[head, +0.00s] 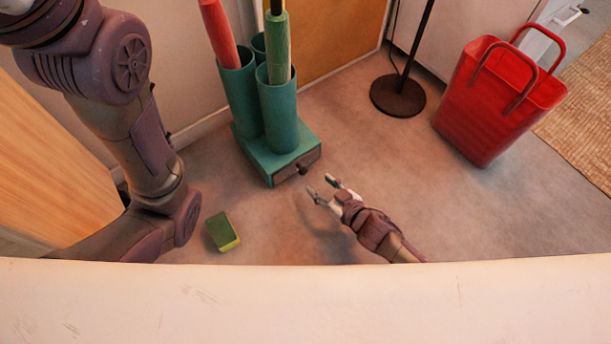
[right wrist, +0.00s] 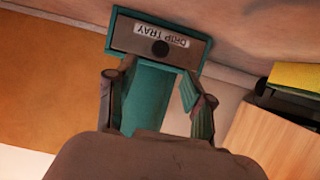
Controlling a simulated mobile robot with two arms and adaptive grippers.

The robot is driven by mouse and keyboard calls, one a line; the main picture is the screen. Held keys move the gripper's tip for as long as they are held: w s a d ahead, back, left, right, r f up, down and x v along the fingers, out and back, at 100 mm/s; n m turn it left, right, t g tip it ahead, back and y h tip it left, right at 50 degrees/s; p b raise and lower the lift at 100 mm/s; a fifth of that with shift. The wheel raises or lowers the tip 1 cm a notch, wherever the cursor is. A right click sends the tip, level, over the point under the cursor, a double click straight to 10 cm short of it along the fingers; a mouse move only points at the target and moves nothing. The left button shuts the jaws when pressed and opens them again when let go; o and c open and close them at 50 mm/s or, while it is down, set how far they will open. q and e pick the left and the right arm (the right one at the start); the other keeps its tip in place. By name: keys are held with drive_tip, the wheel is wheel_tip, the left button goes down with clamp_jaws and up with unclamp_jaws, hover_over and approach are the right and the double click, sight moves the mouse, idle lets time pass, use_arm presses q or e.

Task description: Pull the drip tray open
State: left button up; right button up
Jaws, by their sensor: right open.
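The drip tray (head: 290,174) is a grey-brown drawer in the base of a teal umbrella stand (head: 280,119). Its front looks flush with the base, with a dark round knob (head: 303,169) on it. In the right wrist view the tray front (right wrist: 127,34) carries a label reading "DRIP TRAY", seen upside down, and the knob (right wrist: 160,47). My right gripper (head: 321,187) is open and empty, just in front of the knob and apart from it. In the right wrist view the knob lies beyond the gap between the fingers (right wrist: 160,88). My left gripper is out of view.
A green and yellow sponge (head: 223,232) lies on the floor, left of my right gripper. A red and a green umbrella (head: 277,48) stand in the tubes. A lamp base (head: 398,96) and a red bag (head: 490,105) stand to the right.

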sight(304, 172)
drive_tip(key=b+x, duration=0.2)
drive_tip(key=x, duration=0.1)
drive_tip(key=b+x, duration=0.1)
drive_tip(key=x, duration=0.2)
drive_tip(key=shift+w+a+f+b, duration=0.15)
drive_tip(key=shift+w+f+b, duration=0.05)
drive_tip(key=shift+f+b, duration=0.2)
drive_tip(key=shift+w+a+f+b, duration=0.1)
drive_tip(key=shift+w+a+b, duration=0.2)
drive_tip(key=shift+w+a, duration=0.25)
drive_tip(key=shift+d, duration=0.1)
clamp_jaws()
